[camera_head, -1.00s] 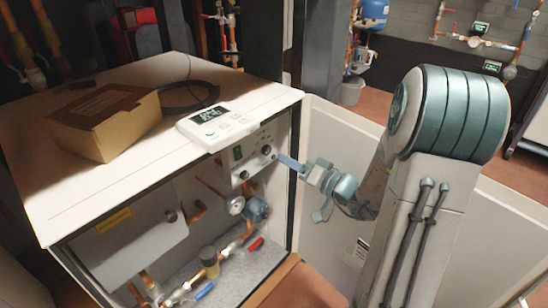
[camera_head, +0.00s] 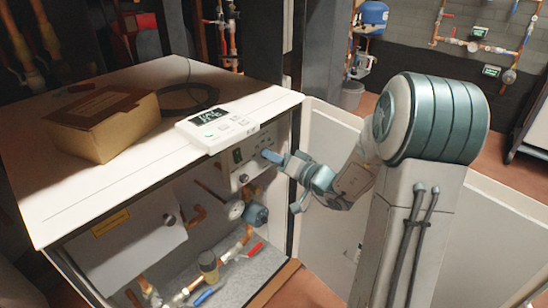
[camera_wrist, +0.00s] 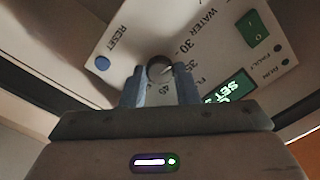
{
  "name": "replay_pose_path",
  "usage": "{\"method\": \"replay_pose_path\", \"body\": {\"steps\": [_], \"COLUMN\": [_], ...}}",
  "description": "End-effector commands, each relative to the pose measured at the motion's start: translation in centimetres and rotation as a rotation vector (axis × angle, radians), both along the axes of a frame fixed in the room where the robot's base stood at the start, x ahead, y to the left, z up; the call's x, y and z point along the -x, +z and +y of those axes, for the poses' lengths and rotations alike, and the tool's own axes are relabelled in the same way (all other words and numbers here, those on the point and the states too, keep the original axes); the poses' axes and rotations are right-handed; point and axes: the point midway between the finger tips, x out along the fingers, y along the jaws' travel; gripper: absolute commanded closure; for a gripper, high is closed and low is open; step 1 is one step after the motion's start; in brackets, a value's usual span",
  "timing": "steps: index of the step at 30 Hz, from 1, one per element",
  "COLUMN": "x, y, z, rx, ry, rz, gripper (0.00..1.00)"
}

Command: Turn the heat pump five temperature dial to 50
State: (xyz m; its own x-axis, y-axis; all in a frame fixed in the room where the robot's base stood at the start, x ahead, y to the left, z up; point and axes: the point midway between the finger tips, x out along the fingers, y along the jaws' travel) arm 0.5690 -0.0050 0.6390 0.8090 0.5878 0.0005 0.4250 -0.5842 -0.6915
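The dark round temperature dial (camera_wrist: 159,67) is on the white control panel (camera_wrist: 125,45), with printed numbers such as 30 and 45 around it. My gripper (camera_wrist: 160,80) is at the dial in the wrist view, its two blue fingers apart on either side of it. I cannot tell whether they touch it. In the head view my gripper (camera_head: 268,156) reaches the panel of the open white heat pump (camera_head: 60,205) and hides the dial.
A green switch (camera_wrist: 252,31), a blue reset button (camera_wrist: 102,63) and a small green display (camera_wrist: 231,88) surround the dial. A white controller (camera_head: 217,127) and a cardboard box (camera_head: 105,122) sit on top. Pipes and valves fill the lower cabinet. An open white door panel stands at right.

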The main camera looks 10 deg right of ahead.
Motion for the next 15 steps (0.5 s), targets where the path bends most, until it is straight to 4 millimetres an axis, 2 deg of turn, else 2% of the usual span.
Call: {"method": "replay_pose_path", "body": {"steps": [8, 15], "x": [0.03, 0.06], "y": [-0.07, -0.17], "z": [-0.01, 0.03], "rx": [-0.028, -0.135], "ry": [0.000, 0.001], "rz": [0.021, 0.099], "gripper": [0.95, 0.95]}}
